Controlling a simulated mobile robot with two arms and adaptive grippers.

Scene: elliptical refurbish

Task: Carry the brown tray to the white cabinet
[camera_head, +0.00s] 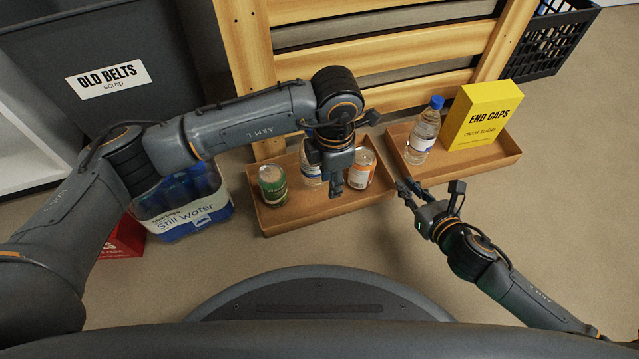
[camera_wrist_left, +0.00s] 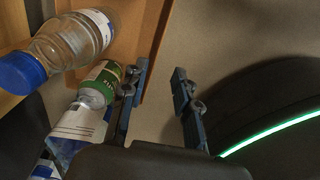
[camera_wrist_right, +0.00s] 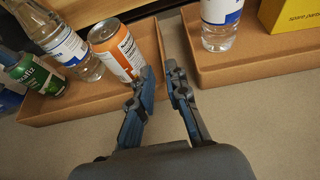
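Two brown trays stand on the floor. The left tray (camera_head: 290,220) holds a green can (camera_head: 272,185), a water bottle (camera_head: 311,176) and an orange can (camera_head: 361,168). The right tray (camera_head: 440,176) holds a blue-capped bottle (camera_head: 423,135) and a yellow END CAPS box (camera_head: 482,116). My left gripper (camera_head: 337,190) is open above the left tray; in the left wrist view its fingers (camera_wrist_left: 159,82) are apart with nothing between them. My right gripper (camera_head: 408,187) is slightly open and empty near the facing ends of the trays; its fingers (camera_wrist_right: 160,72) show a narrow gap. A white cabinet (camera_head: 25,160) shows partly at the left edge.
A grey OLD BELTS bin (camera_head: 100,45) stands at back left. A Still Water pack (camera_head: 185,212) and a red box (camera_head: 122,240) stand left of the trays. A wooden slatted frame (camera_head: 385,55) and black crate (camera_head: 555,40) are behind. Floor at right is clear.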

